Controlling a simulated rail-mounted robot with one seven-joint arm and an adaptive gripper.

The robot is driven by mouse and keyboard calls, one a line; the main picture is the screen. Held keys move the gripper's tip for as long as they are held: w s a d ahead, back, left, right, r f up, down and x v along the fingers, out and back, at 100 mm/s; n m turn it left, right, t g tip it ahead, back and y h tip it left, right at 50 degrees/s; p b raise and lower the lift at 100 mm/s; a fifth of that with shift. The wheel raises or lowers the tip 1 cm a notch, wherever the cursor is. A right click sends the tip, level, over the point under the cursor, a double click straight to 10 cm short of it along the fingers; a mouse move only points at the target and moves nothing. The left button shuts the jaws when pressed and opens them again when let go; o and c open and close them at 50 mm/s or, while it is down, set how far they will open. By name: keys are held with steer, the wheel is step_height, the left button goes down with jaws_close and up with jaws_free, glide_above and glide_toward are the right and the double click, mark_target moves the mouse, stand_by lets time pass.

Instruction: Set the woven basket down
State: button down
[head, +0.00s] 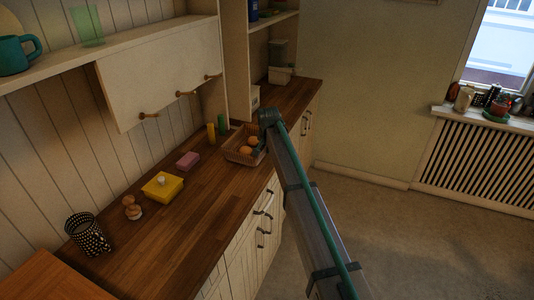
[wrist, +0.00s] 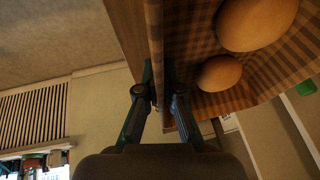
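The woven basket (head: 240,158) is at the right part of the wooden counter, near its front edge, with round orange-brown items in it. I cannot tell whether its bottom touches the counter or hangs just above it. In the wrist view the basket's wall (wrist: 155,28) runs between the two fingers of my gripper (wrist: 160,78), one finger inside and one outside. The fingers look closed on this wall. Two round items (wrist: 220,73) show inside. In the head view my gripper (head: 263,143) is at the basket's right side, mostly hidden by my arm.
Left of the basket on the counter (head: 178,228) are yellow and green cylinders (head: 211,132), a pink block (head: 188,160), a yellow butter dish (head: 162,187), small brown round items (head: 132,207) and a dark patterned cup (head: 88,235). Shelves stand behind.

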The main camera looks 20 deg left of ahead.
steer(key=shift+w+a+f, duration=0.2)
steer(key=shift+w+f, duration=0.2)
steer(key=shift+w, duration=0.05)
step_height(320, 180, down, 2)
steer(key=shift+p, duration=1.05)
steer(key=shift+f, duration=0.55)
steer(key=shift+f, duration=0.2)
steer(key=c, duration=1.3)
jaws_free()
steer(key=shift+s, duration=0.1)
steer(key=shift+r, duration=0.15)
